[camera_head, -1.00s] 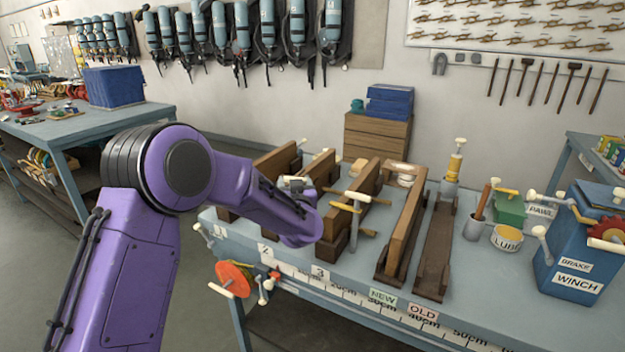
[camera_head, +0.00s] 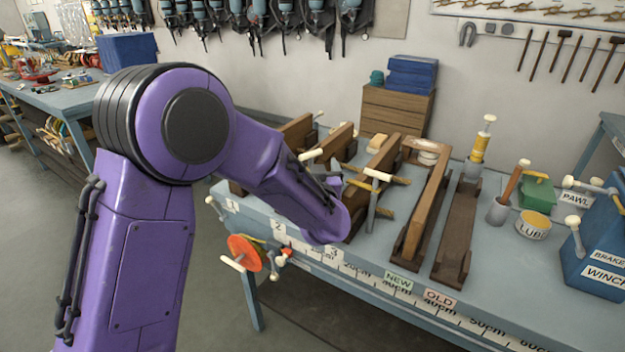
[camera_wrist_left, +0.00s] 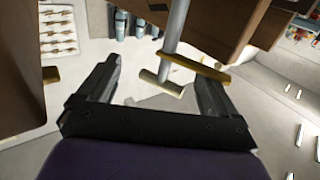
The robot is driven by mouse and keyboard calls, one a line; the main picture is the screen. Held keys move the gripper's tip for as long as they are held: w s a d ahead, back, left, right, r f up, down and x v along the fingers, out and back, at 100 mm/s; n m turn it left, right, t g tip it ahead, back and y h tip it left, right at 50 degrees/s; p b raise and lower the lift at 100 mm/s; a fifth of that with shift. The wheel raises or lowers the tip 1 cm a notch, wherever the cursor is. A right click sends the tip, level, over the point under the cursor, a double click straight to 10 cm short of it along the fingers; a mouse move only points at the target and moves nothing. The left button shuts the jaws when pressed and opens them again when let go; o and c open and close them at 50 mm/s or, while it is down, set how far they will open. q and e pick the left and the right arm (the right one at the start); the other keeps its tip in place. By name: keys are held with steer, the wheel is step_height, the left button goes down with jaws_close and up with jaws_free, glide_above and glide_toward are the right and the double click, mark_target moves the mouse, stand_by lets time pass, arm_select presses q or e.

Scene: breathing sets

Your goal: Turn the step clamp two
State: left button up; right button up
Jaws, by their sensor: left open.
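A step clamp with a cream T-handle (camera_head: 378,174) and a grey metal shaft (camera_head: 372,210) stands by wooden blocks near label 3 (camera_head: 333,252). Another cream handle (camera_head: 310,154) shows farther back, above label 2 (camera_head: 278,227). My left arm's purple wrist (camera_head: 325,215) is in front of the blocks and hides part of them. Its fingers do not show clearly in the head view. In the left wrist view my left gripper (camera_wrist_left: 160,68) is open. A clamp's cream cross-handle (camera_wrist_left: 162,83) and a yellowish bar (camera_wrist_left: 195,66) lie between or just beyond its fingers. I cannot tell which clamp this is, or whether it touches.
Two long wooden step pieces lie behind the NEW (camera_head: 398,281) and OLD (camera_head: 440,299) labels. A lube tin (camera_head: 533,225) and a blue winch (camera_head: 598,255) stand on the right. An orange reel (camera_head: 244,253) hangs at the bench's front edge.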

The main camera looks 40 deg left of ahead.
arm_select(q)
steer(key=r+v, duration=0.1)
steer(key=v, duration=0.7)
steer(key=w+d+f+p, duration=0.1)
steer(key=w+d+p, duration=0.1)
steer(key=d, duration=0.7)
steer(key=shift+w+d+p, duration=0.25)
steer(key=shift+d+p, duration=0.15)
steer(key=shift+p, duration=0.5)
arm_select(e)
steer(key=shift+s+d+r, duration=0.35)
steer(key=shift+s+r, duration=0.05)
steer(key=shift+r, duration=0.3)
steer(key=shift+s+d+r, duration=0.3)
steer(key=shift+s+r, duration=0.1)
steer(key=shift+r, duration=0.25)
steer(key=shift+r, duration=0.3)
